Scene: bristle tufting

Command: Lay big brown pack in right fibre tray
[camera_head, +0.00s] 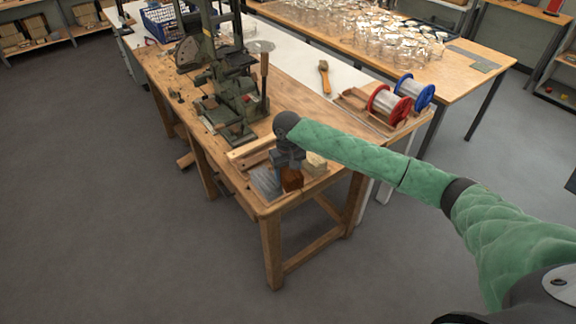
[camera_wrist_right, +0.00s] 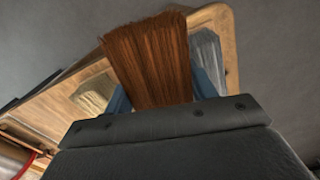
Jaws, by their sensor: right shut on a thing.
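The big brown pack (camera_head: 291,180) of bristle is held at the end of my right arm, over the near end of the wooden bench. In the right wrist view the brown pack (camera_wrist_right: 153,60) sits between the two blue fingers of my right gripper (camera_wrist_right: 162,95), which is shut on it. A pale cream pack (camera_head: 315,161) lies beside it on the right, and a grey one (camera_head: 265,182) lies on the left. My gripper and the pack hide much of the fibre trays, and I cannot tell whether the pack touches anything beneath. My left gripper is out of view.
The wooden bench (camera_head: 185,88) carries a green machine (camera_head: 232,90) behind my gripper. A red spool (camera_head: 388,104) and a blue spool (camera_head: 414,92) stand at the back right. A wooden-handled tool (camera_head: 324,77) lies on the white surface. Open floor surrounds the bench's near end.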

